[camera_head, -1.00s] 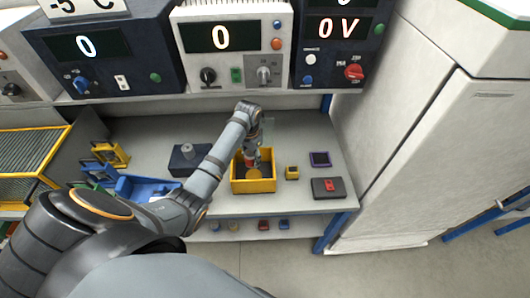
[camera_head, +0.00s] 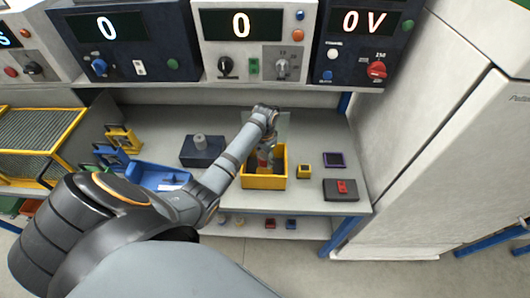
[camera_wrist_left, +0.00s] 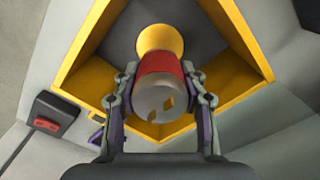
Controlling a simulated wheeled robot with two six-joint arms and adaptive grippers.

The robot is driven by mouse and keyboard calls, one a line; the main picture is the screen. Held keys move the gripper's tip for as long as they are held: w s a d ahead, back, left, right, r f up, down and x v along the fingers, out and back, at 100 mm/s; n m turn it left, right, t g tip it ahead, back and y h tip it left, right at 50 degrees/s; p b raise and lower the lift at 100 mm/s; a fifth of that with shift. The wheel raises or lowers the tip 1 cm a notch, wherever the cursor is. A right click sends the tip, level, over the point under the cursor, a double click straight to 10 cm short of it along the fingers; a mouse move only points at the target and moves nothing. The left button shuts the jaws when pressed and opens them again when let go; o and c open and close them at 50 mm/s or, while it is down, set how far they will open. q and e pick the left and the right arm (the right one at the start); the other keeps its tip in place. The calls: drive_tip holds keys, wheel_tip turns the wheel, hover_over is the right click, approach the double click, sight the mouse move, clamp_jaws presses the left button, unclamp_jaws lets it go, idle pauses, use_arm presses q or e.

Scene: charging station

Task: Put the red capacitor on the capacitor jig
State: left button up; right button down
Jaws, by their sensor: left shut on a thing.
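My left gripper (camera_wrist_left: 159,75) is shut on the red capacitor (camera_wrist_left: 162,65), a red cylinder whose grey end with two small terminals faces the wrist camera. In the head view the left gripper (camera_head: 266,152) is down at the yellow bin (camera_head: 264,182), and the capacitor is too small and covered to make out. In the wrist view the bin (camera_wrist_left: 78,80) surrounds the capacitor, with a round yellow thing (camera_wrist_left: 160,38) just beyond it. A dark block with a grey cylinder on top (camera_head: 201,158) sits left of the bin; I cannot tell if it is the capacitor jig. My right gripper is not in view.
A small yellow block (camera_head: 304,171), a dark square piece (camera_head: 334,160) and a dark box with a red switch (camera_head: 341,190) lie right of the bin. A blue tray (camera_head: 150,177) is at the left. Instrument panels (camera_head: 243,40) stand above the bench.

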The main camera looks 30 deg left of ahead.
sight(265, 165)
use_arm(q)
wheel_tip(265, 165, down, 2)
drive_tip(key=shift+f+b, duration=0.9)
drive_tip(key=shift+f, duration=0.55)
drive_tip(key=o, duration=1.3)
drive_tip(key=shift+r, duration=0.2)
wheel_tip(265, 165, up, 12)
drive_tip(key=shift+f, duration=0.2)
